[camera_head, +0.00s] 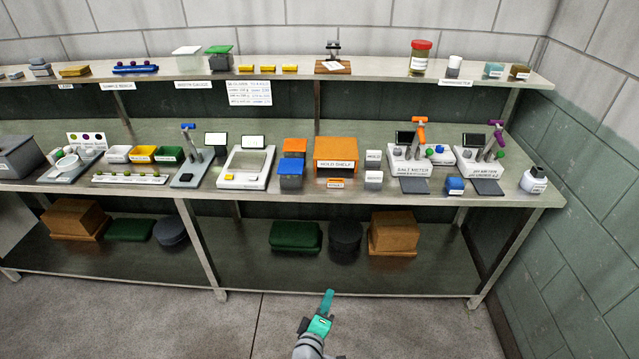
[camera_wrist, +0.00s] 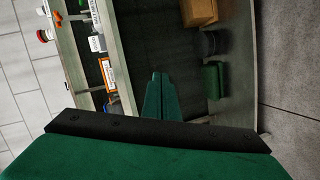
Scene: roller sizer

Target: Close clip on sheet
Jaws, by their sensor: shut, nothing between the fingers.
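On the top shelf, at the back centre of the head view, a brown wooden block (camera_head: 343,70) carries a small white sheet (camera_head: 332,65). A small dark and grey upright fixture (camera_head: 333,49) stands on it and may be the clip; at this size I cannot tell whether it is open or shut. My gripper (camera_head: 328,296) is low in front of the bench, over the floor and far from the block. In the wrist view its two green fingers (camera_wrist: 160,76) are together, with nothing between them. I cannot make out the block or the sheet in the wrist view.
The middle worktop holds an orange hold shelf (camera_head: 336,151), a balance (camera_head: 246,168) and meters (camera_head: 409,163). Boxes, such as a brown one (camera_head: 393,234), stand on the lower shelf. A red-lidded jar (camera_head: 420,56) is right of the block. The floor (camera_head: 250,325) in front looks clear.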

